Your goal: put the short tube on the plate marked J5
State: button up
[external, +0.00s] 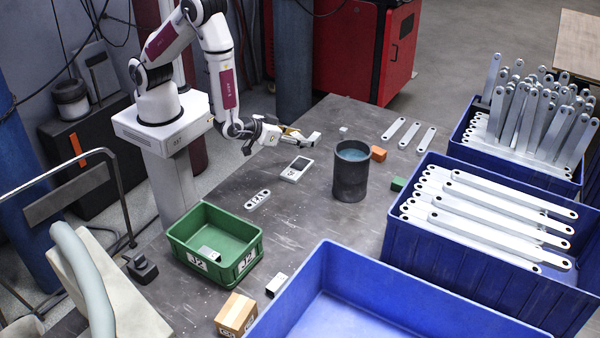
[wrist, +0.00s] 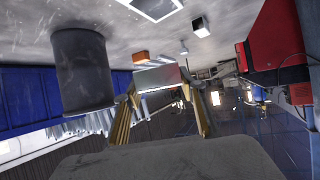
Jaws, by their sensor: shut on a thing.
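My gripper (external: 300,135) is in the air over the far left part of the table, its fingers pointing right. It is shut on a short light-grey piece (external: 312,140), apparently the short tube. In the wrist view the piece (wrist: 158,77) lies across between the yellowish fingers of my gripper (wrist: 160,95). A flat pale plate with dark marks (external: 257,198) lies on the table left of the middle. A white flat piece with a dark panel (external: 297,168) lies just below my gripper in the external view. I cannot read J5 on either.
A dark open cylinder (external: 350,178) stands right of my gripper. A green bin marked J2 (external: 186,262) is at the front left. Blue crates (external: 480,275) with galvanized bars line the right.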

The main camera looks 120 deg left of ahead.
jog(key=shift+s+a+r, duration=0.1)
jog(key=shift+s+a, duration=0.1)
jog(key=shift+s, duration=0.05)
dwell(0.3)
send_over(297, 167)
jog(key=shift+a+f, duration=0.1)
jog(key=shift+f, duration=2.8)
jog(key=shift+f, duration=0.15)
jog(key=shift+f, duration=1.95)
jog(key=shift+f, duration=0.1)
jog(key=o, duration=1.1)
